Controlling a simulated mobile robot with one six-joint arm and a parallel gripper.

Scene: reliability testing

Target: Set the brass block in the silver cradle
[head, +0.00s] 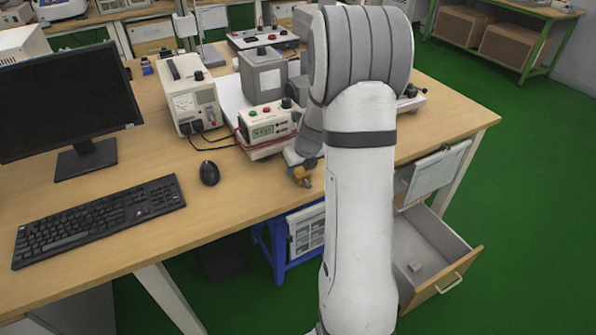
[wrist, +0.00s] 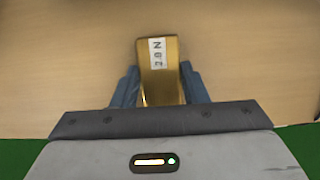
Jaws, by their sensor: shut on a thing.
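The brass block (wrist: 158,72) is a gold-coloured bar with a white label, between the two blue-grey fingers of my gripper (wrist: 159,90) in the wrist view. My gripper is shut on it, and bare wooden tabletop shows beneath. In the head view the brass block (head: 303,177) is a small gold patch near the table's front edge, beside my arm, which hides most of the gripper. I cannot clearly make out the silver cradle in either view; my arm covers part of the table.
A mouse (head: 209,173) and keyboard (head: 100,221) lie to the left. The front tabletop near the mouse is clear.

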